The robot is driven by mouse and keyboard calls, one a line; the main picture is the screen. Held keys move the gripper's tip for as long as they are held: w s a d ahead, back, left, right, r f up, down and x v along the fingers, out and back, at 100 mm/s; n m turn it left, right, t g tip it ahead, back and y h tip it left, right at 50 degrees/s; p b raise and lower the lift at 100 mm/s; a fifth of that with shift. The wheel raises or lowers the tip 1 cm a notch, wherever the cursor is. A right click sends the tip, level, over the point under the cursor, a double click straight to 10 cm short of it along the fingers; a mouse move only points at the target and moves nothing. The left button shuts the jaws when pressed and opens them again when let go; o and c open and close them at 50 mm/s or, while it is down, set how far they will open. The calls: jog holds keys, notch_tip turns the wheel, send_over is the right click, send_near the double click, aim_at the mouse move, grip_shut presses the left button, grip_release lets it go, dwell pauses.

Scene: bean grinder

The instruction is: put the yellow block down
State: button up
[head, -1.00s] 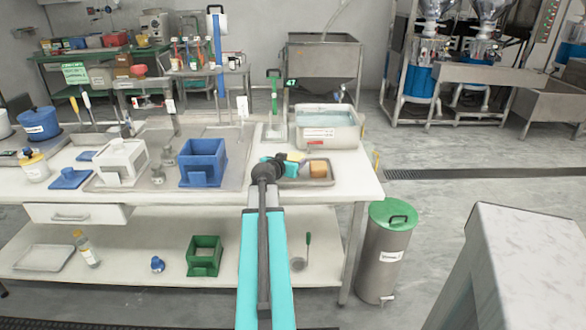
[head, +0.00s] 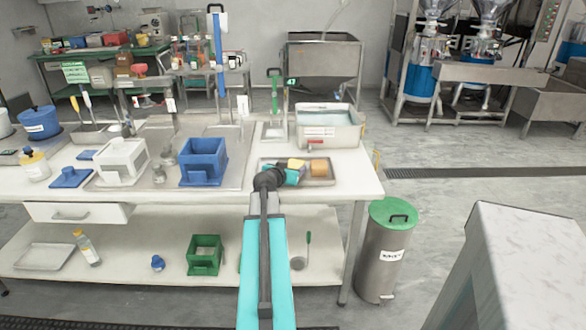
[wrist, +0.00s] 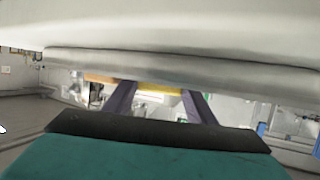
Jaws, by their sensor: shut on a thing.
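The yellow block (head: 297,163) is at my gripper (head: 293,173), at the left part of a small metal tray (head: 327,181) on the white bench. In the wrist view the yellow block (wrist: 160,91) shows as a strip between the two dark fingers of my gripper (wrist: 160,93), which is shut on it. My arm hides part of the tray's left side. I cannot tell whether the block touches the tray floor. An orange-brown block (head: 319,167) sits in the tray just right of the yellow one.
A white tub of water (head: 328,128) stands behind the tray. A blue open box (head: 203,162) stands to the left on a metal sheet. The tray's right front looks clear. A green-lidded bin (head: 387,250) stands beside the bench. A pale grey surface fills the top of the wrist view.

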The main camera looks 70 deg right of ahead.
jog(key=o, duration=1)
jog(key=shift+c, duration=0.2)
jog(key=shift+r+p, duration=0.2)
jog(key=shift+p, duration=0.2)
jog(key=shift+a, duration=0.3)
jog(key=b+v, duration=0.1)
jog(key=v, duration=0.7)
jog(key=shift+a+r, duration=0.15)
jog(key=shift+a, duration=0.2)
jog(key=shift+d+b, duration=0.1)
jog(key=shift+b, duration=1.25)
jog(key=b+v, duration=0.2)
jog(key=b, duration=0.5)
jog(key=shift+a, duration=0.2)
jog(key=shift+a+r+b, duration=0.15)
jog(key=shift+b, duration=0.5)
